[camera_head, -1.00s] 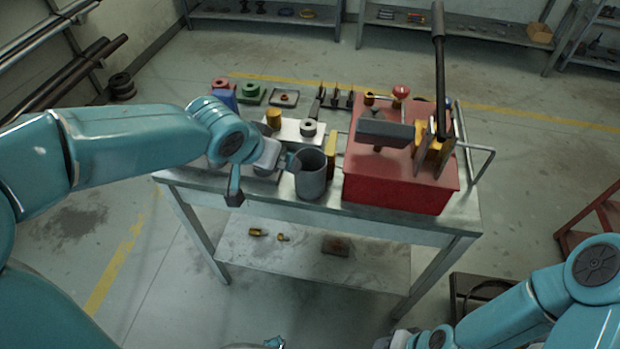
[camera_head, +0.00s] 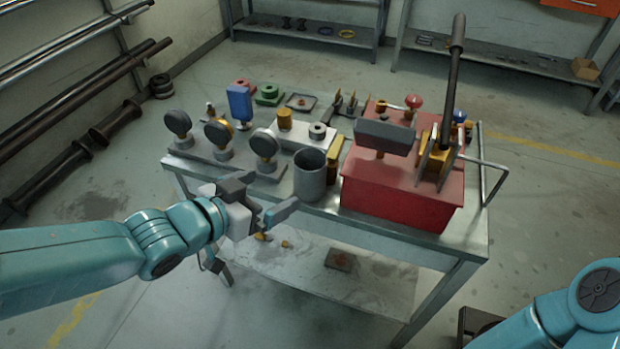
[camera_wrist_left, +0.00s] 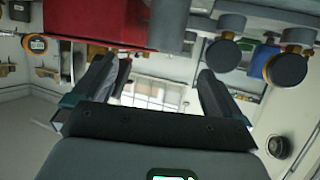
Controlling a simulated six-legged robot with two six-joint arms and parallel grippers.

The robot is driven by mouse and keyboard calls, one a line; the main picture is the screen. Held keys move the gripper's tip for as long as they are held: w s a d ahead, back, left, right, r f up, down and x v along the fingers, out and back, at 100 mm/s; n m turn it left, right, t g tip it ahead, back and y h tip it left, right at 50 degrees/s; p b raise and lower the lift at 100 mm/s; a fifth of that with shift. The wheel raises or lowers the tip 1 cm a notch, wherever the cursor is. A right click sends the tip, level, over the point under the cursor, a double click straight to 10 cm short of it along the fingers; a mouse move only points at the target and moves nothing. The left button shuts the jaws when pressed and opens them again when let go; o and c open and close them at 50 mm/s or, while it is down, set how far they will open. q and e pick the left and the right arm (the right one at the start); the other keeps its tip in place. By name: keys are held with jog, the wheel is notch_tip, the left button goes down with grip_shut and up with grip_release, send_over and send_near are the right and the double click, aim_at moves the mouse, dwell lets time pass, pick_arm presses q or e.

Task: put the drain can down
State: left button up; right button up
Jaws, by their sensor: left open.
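The drain can (camera_head: 310,177), a grey open-topped cylinder, stands upright on the front edge of the metal table, just left of the red box. My left gripper (camera_head: 268,198) is open and empty in front of the table edge, below and left of the can and apart from it. In the left wrist view the open fingers (camera_wrist_left: 158,85) have nothing between them, and the can (camera_wrist_left: 168,25) shows at the top beside the red box. Part of my right arm shows at the lower right, but its gripper is out of view.
The red box (camera_head: 400,190) with a long upright lever fills the table's right side. Several round gauges (camera_head: 218,133) stand to the left of the can. A yellow block (camera_head: 340,160) is close on the can's right. A lower shelf (camera_head: 330,285) holds small parts.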

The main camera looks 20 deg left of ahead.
aim_at(301, 174)
pick_arm(q)
jog(key=x, duration=0.9)
jog(key=shift+w+a+f, duration=0.15)
jog(key=shift+w+a, duration=0.05)
jog(key=shift+w, duration=0.15)
jog(key=x, duration=0.6)
jog(key=shift+w+a+p, duration=0.1)
jog(key=shift+a+p, duration=0.15)
jog(key=shift+p, duration=0.15)
jog(key=c, duration=1)
jog(key=shift+c, duration=1)
